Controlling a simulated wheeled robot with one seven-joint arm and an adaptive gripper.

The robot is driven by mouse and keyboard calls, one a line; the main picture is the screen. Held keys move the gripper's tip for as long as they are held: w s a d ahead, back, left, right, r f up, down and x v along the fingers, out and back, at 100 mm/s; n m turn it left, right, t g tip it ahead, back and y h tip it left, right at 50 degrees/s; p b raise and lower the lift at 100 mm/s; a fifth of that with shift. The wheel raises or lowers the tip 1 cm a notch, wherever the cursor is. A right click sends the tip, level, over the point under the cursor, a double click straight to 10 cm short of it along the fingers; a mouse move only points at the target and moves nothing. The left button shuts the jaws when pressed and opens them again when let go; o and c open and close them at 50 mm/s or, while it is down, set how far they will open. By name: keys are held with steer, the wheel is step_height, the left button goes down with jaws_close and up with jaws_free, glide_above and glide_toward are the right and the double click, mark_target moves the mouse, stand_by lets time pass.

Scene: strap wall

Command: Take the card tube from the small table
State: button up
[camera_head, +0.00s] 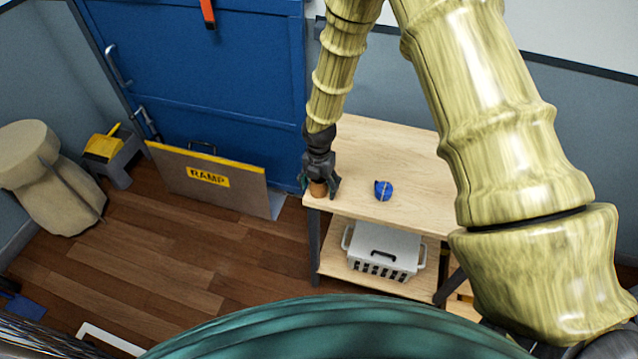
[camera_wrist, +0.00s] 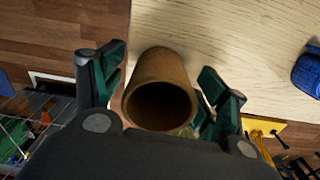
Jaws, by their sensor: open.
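The card tube (camera_wrist: 163,69) is a brown hollow cylinder near the left edge of the small table (camera_head: 380,145). It seems to stand upright, with its open end facing the wrist camera. My gripper (camera_wrist: 160,100) is open, with one finger on each side of the tube and a visible gap at both sides. In the head view my gripper (camera_head: 320,187) is low over the table's left corner, and only a small part of the tube (camera_head: 318,189) shows below it. The tube's lower end is hidden.
A blue object (camera_head: 383,190) lies on the table to the right of my gripper. A white basket (camera_head: 384,252) sits on the shelf below. A ramp board (camera_head: 208,180) leans by the blue door (camera_head: 200,80). Open floor lies left of the table.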

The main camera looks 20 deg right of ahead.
steer(key=shift+f, duration=0.1)
steer(key=c, duration=0.9)
steer(key=shift+c, duration=0.2)
